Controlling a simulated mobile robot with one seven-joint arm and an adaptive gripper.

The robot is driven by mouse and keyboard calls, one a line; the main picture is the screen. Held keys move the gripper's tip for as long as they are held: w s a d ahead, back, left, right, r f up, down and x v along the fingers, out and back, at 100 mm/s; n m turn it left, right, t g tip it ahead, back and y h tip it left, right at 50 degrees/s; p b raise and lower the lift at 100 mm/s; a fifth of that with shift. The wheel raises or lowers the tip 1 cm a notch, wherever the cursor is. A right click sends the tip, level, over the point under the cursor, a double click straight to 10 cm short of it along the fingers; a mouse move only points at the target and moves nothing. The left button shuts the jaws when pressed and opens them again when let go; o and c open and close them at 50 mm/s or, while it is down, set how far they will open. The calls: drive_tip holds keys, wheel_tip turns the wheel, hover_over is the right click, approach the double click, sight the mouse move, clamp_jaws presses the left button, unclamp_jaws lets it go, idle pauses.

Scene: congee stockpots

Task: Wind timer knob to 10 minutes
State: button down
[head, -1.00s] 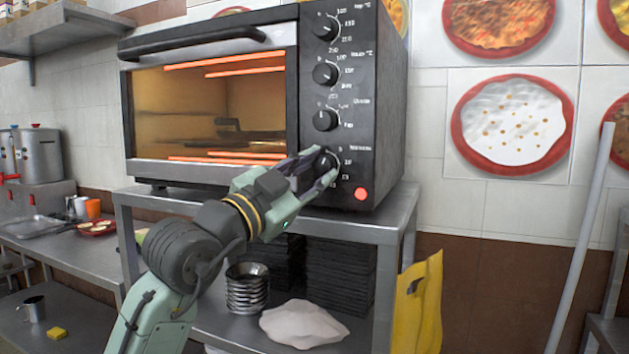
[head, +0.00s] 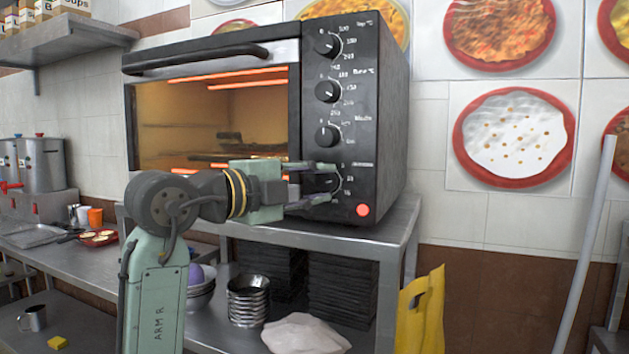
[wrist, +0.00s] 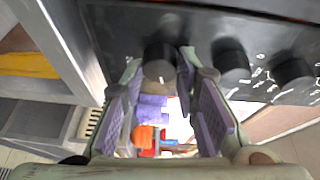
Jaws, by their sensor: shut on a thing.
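The timer knob (head: 321,184) is the lowest of the column of black knobs on the oven's front panel, beside a printed scale. In the head view my gripper (head: 328,183) reaches it level from the left, one finger above and one below. The fingers cover much of the knob, and its exact setting cannot be read there. In the wrist view the dark round knob (wrist: 160,62) sits between the two fingertips of my gripper (wrist: 160,66), with a small pale mark on its edge. My gripper is shut on it.
The oven (head: 214,48) is lit inside, with glowing heating bars, on a steel stand (head: 397,226). Three other knobs, including this one (head: 327,135), sit above the timer. A red light (head: 362,210) is at lower right.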

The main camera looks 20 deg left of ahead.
drive_tip(key=shift+m, duration=0.6)
drive_tip(key=c, duration=1.2)
unclamp_jaws()
drive_tip(key=shift+c, duration=0.2)
drive_tip(key=v, duration=1.2)
drive_tip(key=shift+r, duration=0.25)
